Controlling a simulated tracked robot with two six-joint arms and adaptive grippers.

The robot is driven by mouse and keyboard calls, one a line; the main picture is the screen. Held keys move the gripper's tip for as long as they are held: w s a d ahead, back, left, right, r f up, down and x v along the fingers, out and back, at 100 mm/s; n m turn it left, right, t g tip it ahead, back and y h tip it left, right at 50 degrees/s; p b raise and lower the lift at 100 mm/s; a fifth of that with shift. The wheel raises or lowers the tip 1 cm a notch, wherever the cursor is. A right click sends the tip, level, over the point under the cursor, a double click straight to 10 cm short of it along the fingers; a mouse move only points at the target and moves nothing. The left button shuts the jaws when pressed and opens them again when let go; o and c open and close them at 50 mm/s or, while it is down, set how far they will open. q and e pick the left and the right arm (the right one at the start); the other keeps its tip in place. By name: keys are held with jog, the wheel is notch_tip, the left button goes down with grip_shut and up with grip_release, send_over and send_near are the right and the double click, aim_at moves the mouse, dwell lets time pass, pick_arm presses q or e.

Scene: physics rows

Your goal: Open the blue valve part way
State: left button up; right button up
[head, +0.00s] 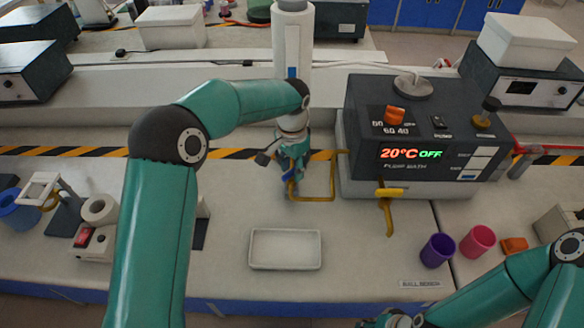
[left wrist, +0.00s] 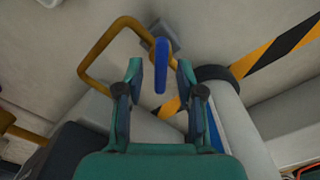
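The blue valve's handle (left wrist: 161,66) is a narrow blue lever in the left wrist view, beside a bent yellow-brown pipe (left wrist: 100,48). My left gripper (left wrist: 159,72) has its two fingers apart, one on each side of the lever, with a visible gap on both sides. In the head view my left gripper (head: 291,165) points down at the bench beside the same pipe (head: 332,185) and mostly hides the valve. My right gripper (head: 392,319) is only partly in view at the bottom edge; its fingers cannot be made out.
A pump bath (head: 415,155) reading 20°C OFF stands right of the pipe, with a yellow tap (head: 388,194) on its front. A white tray (head: 285,264), a purple cup (head: 437,250) and a pink cup (head: 478,241) stand nearer. A white column (head: 292,35) rises behind my gripper.

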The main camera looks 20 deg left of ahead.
aim_at(292, 171)
pick_arm(q)
notch_tip(292, 171, up, 12)
dwell(0.7)
